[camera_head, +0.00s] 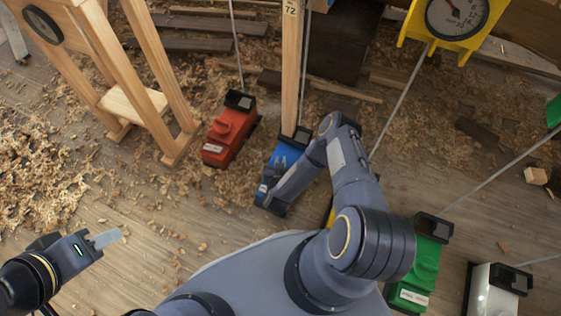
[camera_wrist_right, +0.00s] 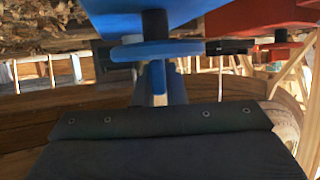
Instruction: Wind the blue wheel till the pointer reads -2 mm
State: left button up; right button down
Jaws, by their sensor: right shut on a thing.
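The blue winch (camera_head: 285,158) stands on the floor at the foot of a wooden post, partly covered by my right arm in the head view. In the right wrist view its blue wheel (camera_wrist_right: 170,50) lies flat below the blue body, with a blue handle peg hanging from it. My right gripper (camera_wrist_right: 158,92) is shut on that peg. A yellow-framed dial gauge (camera_head: 456,18) is at the top right of the head view, cut by the edge; its pointer reading is too small to tell. My left gripper (camera_head: 108,238) is at the lower left, away from the winches; its jaw opening is unclear.
A red winch (camera_head: 229,135) stands just left of the blue one. A green winch (camera_head: 422,265) and a white winch (camera_head: 492,292) stand at the right. Thin lines run up from winches. A wooden trestle (camera_head: 135,103) stands at the upper left. Shavings cover the floor.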

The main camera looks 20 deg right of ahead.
jog(key=c, duration=1.5)
grip_release()
jog(key=shift+r, duration=0.1)
jog(key=p+v, duration=0.3)
jog(key=v, duration=0.4)
jog(key=shift+s+a+r, duration=0.1)
jog(key=shift+s+a, duration=0.05)
jog(key=shift+s, duration=0.1)
